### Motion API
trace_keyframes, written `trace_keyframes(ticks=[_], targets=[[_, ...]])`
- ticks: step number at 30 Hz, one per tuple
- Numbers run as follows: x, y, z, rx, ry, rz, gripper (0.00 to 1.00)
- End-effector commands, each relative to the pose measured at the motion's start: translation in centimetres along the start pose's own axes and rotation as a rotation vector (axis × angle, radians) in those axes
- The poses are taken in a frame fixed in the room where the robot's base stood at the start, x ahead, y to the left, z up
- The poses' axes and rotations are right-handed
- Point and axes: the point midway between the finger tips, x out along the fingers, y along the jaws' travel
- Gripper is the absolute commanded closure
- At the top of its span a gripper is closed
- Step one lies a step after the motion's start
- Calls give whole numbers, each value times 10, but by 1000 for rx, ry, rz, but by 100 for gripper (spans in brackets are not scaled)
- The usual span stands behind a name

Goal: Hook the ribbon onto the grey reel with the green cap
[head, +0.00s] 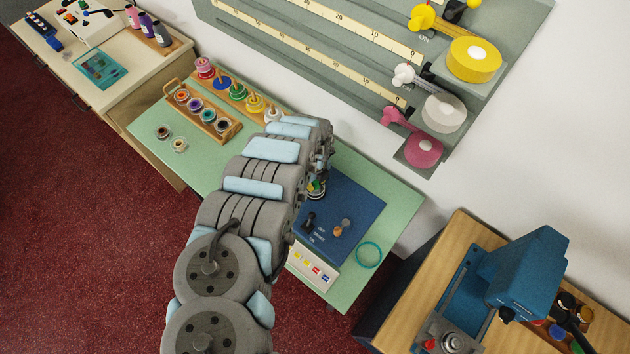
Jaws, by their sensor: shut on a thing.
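My gripper (319,172) is below the wrist, mostly hidden by my own arm. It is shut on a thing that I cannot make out. A small dark and grey piece with a green top (316,187), possibly the grey reel with the green cap, shows just beneath it at the mat's left side. Whether they touch is hidden. I cannot make out the ribbon.
Left of my arm are a wooden spool tray (215,129) and two loose spools. A wall rack with coloured reels (474,58) overhangs the back.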

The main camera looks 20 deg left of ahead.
Motion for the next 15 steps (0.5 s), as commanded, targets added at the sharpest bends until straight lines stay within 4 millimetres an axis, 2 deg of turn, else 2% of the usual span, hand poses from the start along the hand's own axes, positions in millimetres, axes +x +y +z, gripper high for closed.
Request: trace_keyframes(ticks=[5, 6, 9, 15], targets=[[0, 0, 0, 0, 0, 0, 97], [0, 0, 0, 0, 0, 0, 76], [0, 0, 0, 0, 0, 0, 51], [0, 0, 0, 0, 0, 0, 51]])
